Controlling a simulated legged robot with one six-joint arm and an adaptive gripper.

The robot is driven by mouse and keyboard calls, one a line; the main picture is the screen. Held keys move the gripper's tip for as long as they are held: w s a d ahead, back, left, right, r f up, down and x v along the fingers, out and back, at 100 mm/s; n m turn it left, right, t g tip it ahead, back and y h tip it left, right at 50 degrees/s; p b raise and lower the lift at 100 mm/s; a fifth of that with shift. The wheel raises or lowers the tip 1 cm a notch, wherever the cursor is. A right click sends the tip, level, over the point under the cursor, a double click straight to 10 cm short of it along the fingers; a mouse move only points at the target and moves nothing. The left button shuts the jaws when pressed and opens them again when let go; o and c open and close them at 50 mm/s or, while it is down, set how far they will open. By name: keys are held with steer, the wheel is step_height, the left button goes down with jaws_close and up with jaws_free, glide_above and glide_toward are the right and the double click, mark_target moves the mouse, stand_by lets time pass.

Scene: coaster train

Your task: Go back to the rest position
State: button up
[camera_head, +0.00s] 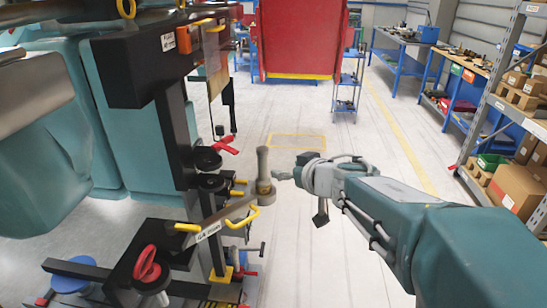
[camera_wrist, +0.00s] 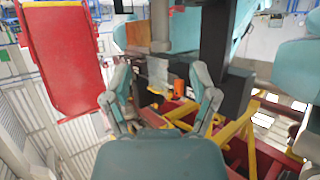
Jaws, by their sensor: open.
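My gripper (camera_head: 284,175) is at the end of my teal arm, which reaches in from the right. In the camera_wrist view the two teal fingers of my gripper (camera_wrist: 162,82) stand apart with nothing held between them. In the camera_head view the fingertips look small and lie just right of a grey upright cylinder (camera_head: 263,165) on a lever arm (camera_head: 225,218). I cannot tell whether they touch it.
Teal coaster seats (camera_head: 55,130) and a black post (camera_head: 178,125) with yellow handles and red knobs fill the left. A red panel (camera_head: 298,38) stands behind. Blue workbenches (camera_head: 400,50) and a shelf with boxes (camera_head: 515,150) line the right. The floor between is open.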

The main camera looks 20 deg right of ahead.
steer(key=s+d+m+g+h, duration=0.1)
steer(key=s+d+m+h, duration=0.35)
steer(key=s+h, duration=0.35)
steer(key=s+a+f+g+y, duration=0.2)
steer(key=s+a+f+g, duration=0.1)
steer(key=s, duration=0.4)
steer(key=s+a+f+n+g+y, duration=0.1)
steer(key=s+a+f+g+y, duration=0.1)
steer(key=s, duration=0.5)
steer(key=a+f+g, duration=0.1)
steer(key=a, duration=0.1)
steer(key=shift+s+a+f, duration=0.15)
steer(key=shift+a+f, duration=0.05)
steer(key=shift+a, duration=0.2)
steer(key=shift+o, duration=0.2)
